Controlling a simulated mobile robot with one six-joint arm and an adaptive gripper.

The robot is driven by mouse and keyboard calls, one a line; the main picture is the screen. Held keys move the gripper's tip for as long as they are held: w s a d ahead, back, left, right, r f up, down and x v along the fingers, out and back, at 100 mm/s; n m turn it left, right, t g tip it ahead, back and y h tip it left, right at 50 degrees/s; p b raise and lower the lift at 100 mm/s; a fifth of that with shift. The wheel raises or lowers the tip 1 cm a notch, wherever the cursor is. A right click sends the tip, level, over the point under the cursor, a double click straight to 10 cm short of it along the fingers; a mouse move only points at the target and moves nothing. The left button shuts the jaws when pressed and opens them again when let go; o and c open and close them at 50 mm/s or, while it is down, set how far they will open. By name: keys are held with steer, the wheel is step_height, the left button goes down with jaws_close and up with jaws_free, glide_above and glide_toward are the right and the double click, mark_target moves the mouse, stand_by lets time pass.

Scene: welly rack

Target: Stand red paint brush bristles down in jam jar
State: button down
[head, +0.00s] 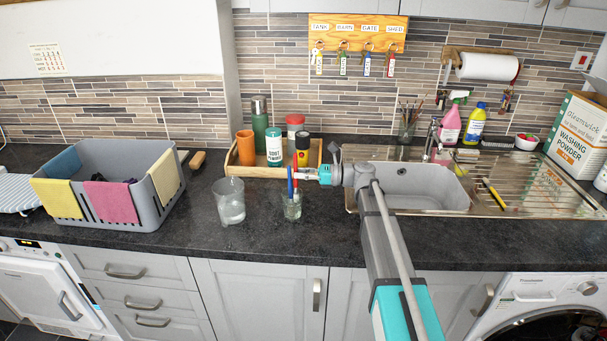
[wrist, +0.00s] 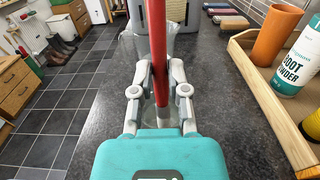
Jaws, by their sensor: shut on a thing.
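My gripper (head: 300,173) is shut on the red paint brush (head: 295,180), which stands roughly upright with its handle up. In the wrist view the red handle (wrist: 157,45) passes between the two fingers of my gripper (wrist: 160,72). A small clear glass jar (head: 292,209), which looks like the jam jar, stands on the dark worktop directly below my gripper.
A larger clear glass (head: 231,203) stands left of the jar. Behind is a wooden tray (head: 240,170) with bottles and an orange cup (head: 245,147). A grey crate (head: 135,205) with cloths is at left. The sink (head: 425,190) is at right. The worktop's front strip is clear.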

stand_by(0.3)
steer(key=c, duration=0.5)
jaws_free()
steer(key=shift+c, duration=0.2)
steer(key=shift+d, duration=0.15)
steer(key=d, duration=1.1)
steer(key=shift+s+d, duration=0.15)
steer(key=shift+d, duration=0.2)
steer(key=shift+s+f, duration=0.1)
stand_by(0.4)
